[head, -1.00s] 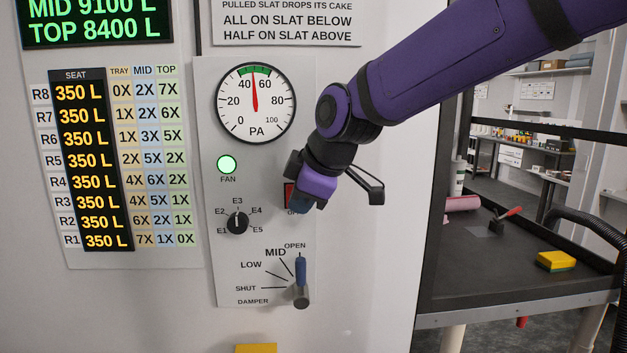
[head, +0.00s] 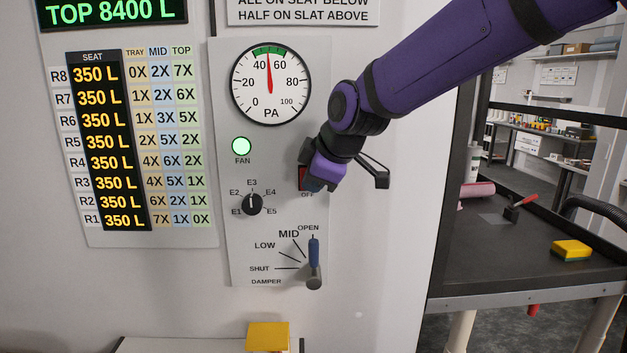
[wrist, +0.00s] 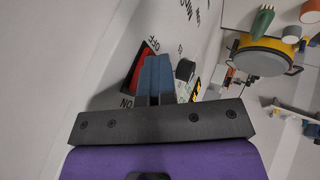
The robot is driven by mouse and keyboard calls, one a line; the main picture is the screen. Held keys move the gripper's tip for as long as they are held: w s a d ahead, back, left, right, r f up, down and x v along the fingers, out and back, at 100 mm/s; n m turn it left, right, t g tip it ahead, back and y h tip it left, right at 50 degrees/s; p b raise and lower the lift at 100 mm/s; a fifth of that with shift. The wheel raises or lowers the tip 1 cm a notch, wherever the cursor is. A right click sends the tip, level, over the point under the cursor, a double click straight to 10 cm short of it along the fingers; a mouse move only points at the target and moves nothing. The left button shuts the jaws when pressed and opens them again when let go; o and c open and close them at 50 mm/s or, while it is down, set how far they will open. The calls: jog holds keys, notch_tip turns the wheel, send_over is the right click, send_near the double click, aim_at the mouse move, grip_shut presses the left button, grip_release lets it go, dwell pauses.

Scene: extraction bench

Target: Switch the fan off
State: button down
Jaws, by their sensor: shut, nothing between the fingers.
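The red fan switch (head: 303,178) is on the grey control panel, partly hidden behind my gripper (head: 314,185). Its OFF label shows below it. In the wrist view the red rocker (wrist: 137,70) lies between the OFF and ON labels, right beside my blue-grey fingers (wrist: 158,62). My gripper is shut and empty, with its fingertips at the switch; I cannot tell whether they touch it. The round fan lamp (head: 241,146) glows green. The pressure gauge (head: 270,83) needle stands near 50.
A yellow block (head: 268,336) is at the bottom. A dark bench (head: 470,260) with a yellow sponge (head: 571,250) stands at the right.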

jog(key=shift+f+t, duration=0.1)
jog(key=shift+t, duration=0.8)
jog(key=shift+w, duration=0.1)
jog(key=shift+d, duration=0.1)
